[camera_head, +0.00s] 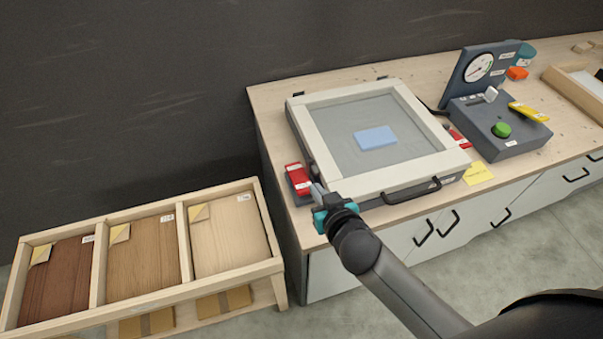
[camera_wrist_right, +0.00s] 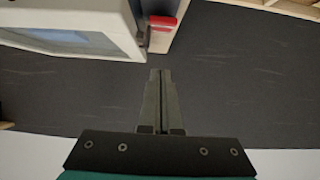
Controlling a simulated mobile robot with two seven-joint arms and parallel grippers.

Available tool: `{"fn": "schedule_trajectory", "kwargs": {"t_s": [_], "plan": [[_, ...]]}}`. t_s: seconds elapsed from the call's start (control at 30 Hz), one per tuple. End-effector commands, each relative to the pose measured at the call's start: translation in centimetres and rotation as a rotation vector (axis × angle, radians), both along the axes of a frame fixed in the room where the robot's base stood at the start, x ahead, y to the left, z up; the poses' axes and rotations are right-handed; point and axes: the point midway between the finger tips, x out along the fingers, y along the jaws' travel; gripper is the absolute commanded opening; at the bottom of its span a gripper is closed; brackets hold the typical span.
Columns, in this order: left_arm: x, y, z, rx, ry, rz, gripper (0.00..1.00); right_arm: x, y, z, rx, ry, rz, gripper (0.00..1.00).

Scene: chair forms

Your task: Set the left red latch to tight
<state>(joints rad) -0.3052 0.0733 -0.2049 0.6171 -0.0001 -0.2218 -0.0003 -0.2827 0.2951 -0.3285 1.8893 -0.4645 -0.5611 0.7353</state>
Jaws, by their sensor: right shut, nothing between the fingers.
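The left red latch (camera_head: 298,179) sits on a dark block at the left side of the framed press (camera_head: 447,160). It also shows in the right wrist view (camera_wrist_right: 162,22), just beyond the press corner. My right gripper (camera_head: 318,188) is shut and empty, close to the press's front left corner, in front of and to the right of the latch. In the wrist view its fingertips (camera_wrist_right: 160,72) are together and point below the latch, apart from it. A second red latch (camera_head: 458,137) is on the press's right side. My left gripper is not in view.
A blue sheet (camera_head: 376,138) lies under the press's clear window. A control box (camera_head: 500,125) with gauge, green knob and yellow lever stands right. A yellow note (camera_head: 478,173) lies on the bench. A wooden rack (camera_head: 185,245) of veneer sheets stands left.

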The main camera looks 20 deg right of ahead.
Motion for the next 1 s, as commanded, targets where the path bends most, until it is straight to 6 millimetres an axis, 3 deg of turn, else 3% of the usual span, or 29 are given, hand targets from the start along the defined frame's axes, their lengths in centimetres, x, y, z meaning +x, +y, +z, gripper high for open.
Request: {"fn": "schedule_trajectory", "kwargs": {"t_s": [0.1,0.53,1.0], "plan": [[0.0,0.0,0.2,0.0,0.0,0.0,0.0,0.2,0.2,0.7,0.006,-0.017,0.005,0.0],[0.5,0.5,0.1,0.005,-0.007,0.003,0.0,0.7,0.2,0.3,0.006,-0.016,0.005,0.0],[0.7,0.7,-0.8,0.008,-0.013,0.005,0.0,6.5,0.4,-2.7,0.004,-0.016,0.005,0.0]]}}
